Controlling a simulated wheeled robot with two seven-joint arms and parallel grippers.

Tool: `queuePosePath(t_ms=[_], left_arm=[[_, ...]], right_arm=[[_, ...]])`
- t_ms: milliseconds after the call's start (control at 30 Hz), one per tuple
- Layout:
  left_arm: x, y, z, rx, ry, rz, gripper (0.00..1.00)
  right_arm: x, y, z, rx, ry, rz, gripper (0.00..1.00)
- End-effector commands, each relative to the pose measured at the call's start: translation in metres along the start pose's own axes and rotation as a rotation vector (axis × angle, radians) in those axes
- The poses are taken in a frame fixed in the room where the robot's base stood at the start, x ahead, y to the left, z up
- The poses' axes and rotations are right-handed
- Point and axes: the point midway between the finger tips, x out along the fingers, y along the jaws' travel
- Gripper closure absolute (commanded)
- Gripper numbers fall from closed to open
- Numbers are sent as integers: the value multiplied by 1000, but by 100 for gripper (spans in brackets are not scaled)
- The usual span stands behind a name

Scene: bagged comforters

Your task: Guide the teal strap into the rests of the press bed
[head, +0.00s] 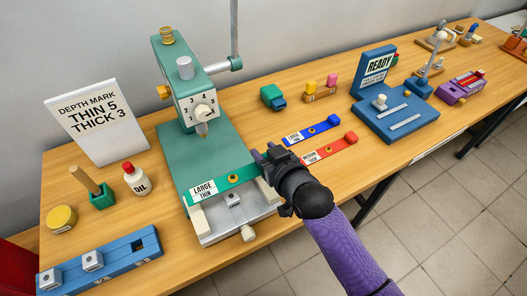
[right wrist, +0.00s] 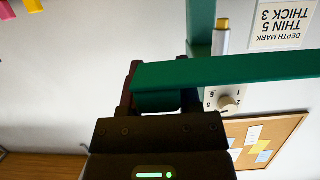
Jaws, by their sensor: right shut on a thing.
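The teal strap (head: 237,179), with a white "LARGE THIN" label at its left end, lies across the view over the press bed (head: 222,229). My right gripper (head: 268,163) is shut on the strap's right end. The right wrist view shows the strap (right wrist: 240,70) running out to the right from between the fingers (right wrist: 160,88). The bed has a cream rest at the left (head: 198,221) and one at the right (head: 266,190), partly hidden by strap and gripper. I cannot tell whether the strap touches them. My left gripper is out of view.
The green press (head: 188,95) with its numbered dial stands behind the bed. A blue strap (head: 315,132) and a red strap (head: 330,149) lie to the right. An oil bottle (head: 136,181) and a blue block rack (head: 112,262) are at the left.

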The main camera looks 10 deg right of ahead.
Motion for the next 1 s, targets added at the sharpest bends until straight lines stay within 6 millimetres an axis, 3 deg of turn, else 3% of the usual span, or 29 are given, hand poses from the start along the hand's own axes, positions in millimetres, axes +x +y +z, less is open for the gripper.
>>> queuePosePath(t_ms=[133,600,1000], left_arm=[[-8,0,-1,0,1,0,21],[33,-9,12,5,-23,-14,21],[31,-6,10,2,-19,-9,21]], right_arm=[[-1,0,-3,0,-1,-1,100],[16,0,52,1,-2,-1,100],[16,-1,51,1,0,-1,100]])
